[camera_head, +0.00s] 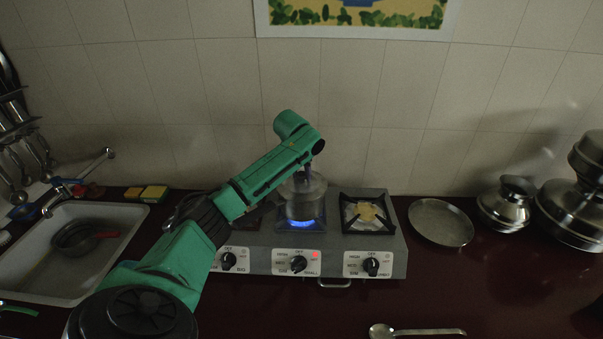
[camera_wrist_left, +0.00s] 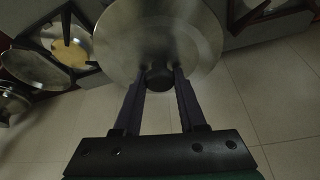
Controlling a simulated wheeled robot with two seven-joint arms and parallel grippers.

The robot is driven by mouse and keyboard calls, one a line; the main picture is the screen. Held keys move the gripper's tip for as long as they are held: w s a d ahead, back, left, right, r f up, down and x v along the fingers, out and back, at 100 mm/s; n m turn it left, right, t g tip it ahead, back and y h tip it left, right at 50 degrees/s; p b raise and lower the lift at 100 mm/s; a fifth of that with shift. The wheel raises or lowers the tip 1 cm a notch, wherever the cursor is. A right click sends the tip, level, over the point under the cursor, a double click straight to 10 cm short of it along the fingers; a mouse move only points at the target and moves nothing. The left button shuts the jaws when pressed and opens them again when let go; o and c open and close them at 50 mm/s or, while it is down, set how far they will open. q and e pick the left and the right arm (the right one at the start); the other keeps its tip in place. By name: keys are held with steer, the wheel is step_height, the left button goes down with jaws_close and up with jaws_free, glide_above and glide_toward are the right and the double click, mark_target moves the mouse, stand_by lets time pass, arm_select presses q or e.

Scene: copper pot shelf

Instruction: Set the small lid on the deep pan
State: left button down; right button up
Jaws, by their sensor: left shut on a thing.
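My left gripper (camera_head: 306,168) is over the middle burner of the stove. It is shut on the dark knob (camera_wrist_left: 159,76) of a round, shiny metal lid (camera_wrist_left: 130,38), with one finger on each side. In the head view the lid (camera_head: 305,184) appears at the top of a grey metal pan (camera_head: 301,207), which stands on the middle burner. The arm covers part of both, and I cannot tell whether the lid touches the rim. In the left wrist view the lid hides the pan. My right gripper is in neither view.
A blue flame (camera_head: 298,223) burns under the pan. The right burner (camera_head: 366,213) is bare. A flat round metal plate or lid (camera_head: 441,222) and metal pots (camera_head: 505,204) stand at right. A spoon (camera_head: 415,331) lies in front; a sink (camera_head: 35,262) is at left.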

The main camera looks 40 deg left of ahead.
arm_select(q)
steer(key=shift+f, duration=0.2)
stand_by(0.3)
steer(key=shift+c, duration=2)
jaws_free()
steer(key=b+v, duration=0.4)
steer(key=v, duration=1)
steer(key=shift+r, duration=0.3)
steer(key=shift+s+d+f, duration=0.1)
